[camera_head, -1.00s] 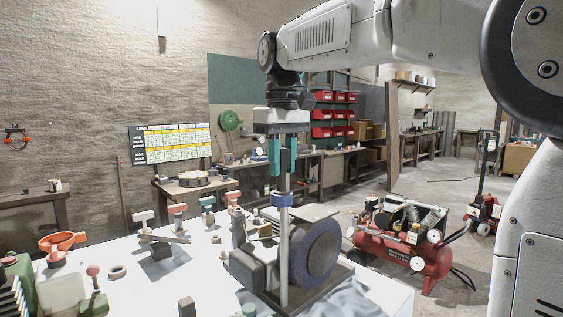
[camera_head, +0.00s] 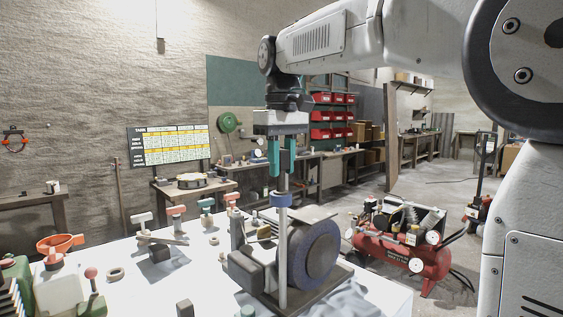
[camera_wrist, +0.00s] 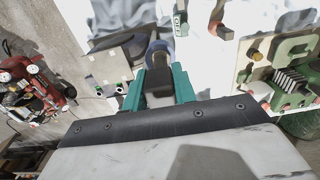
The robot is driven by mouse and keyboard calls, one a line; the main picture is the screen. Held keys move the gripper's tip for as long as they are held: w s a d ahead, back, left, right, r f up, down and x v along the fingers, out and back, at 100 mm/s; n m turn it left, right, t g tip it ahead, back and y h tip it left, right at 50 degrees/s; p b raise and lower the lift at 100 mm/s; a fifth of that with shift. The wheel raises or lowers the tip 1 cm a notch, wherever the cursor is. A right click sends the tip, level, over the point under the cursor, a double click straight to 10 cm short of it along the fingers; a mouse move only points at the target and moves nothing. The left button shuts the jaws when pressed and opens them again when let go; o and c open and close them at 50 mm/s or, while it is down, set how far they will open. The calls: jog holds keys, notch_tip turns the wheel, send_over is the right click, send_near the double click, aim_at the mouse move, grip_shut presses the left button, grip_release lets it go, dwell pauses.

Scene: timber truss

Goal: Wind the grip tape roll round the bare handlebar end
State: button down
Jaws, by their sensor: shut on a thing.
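My gripper (camera_head: 281,174), with teal fingers, is shut on a dark grey stem (camera_wrist: 158,90) above the bench. A blue ring (camera_head: 281,200), which looks like the tape roll, is just under the fingers; it also shows in the wrist view (camera_wrist: 158,49), beyond the fingertips. A pale upright tube (camera_head: 283,250), which looks like the bare handlebar end, runs down from the ring to a dark base. The ring is in line with the tube's top. I cannot tell whether it is around the tube or in front, nor whether the stem joins the ring.
A large dark blue wheel-shaped disc (camera_head: 316,255) stands close right of the tube, and a dark block (camera_head: 246,270) to its left. Several knobbed pieces and an orange funnel (camera_head: 61,243) stand on the white bench left. A red compressor (camera_head: 405,250) is on the floor right.

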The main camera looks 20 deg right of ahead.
jog(key=shift+s, duration=0.15)
dwell(0.4)
jog(key=s+a, duration=0.2)
jog(key=s, duration=0.1)
dwell(0.6)
jog(key=shift+d, duration=0.15)
jog(key=w+d, duration=0.2)
jog(key=d, duration=0.8)
jog(key=w, duration=0.9)
jog(key=shift+w+a, duration=0.2)
jog(key=shift+a, duration=0.1)
